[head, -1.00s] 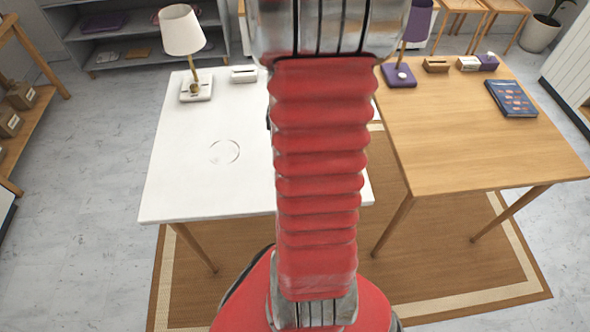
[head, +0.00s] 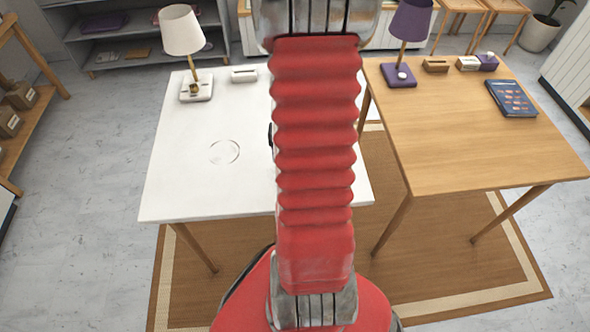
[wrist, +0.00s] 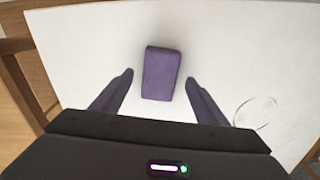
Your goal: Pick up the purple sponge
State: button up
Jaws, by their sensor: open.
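The purple sponge (wrist: 161,73) lies on the white table (wrist: 218,40) in the wrist view. It is a small rounded block, a little longer than wide. My gripper (wrist: 160,78) is open, with one purple finger to the left of the sponge and one to the right. There is a gap between each finger and the sponge, and I cannot tell the height of the fingers above the table. In the head view the white table (head: 180,180) shows at the left, but my red arm hides the sponge and the gripper.
A white lamp (head: 185,40) and a white box (head: 244,75) stand at the white table's back. A faint ring (head: 224,151) marks the white table.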

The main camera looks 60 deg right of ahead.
jog(key=shift+f, duration=0.95)
jog(key=shift+c, duration=0.4)
jog(key=c, duration=1.1)
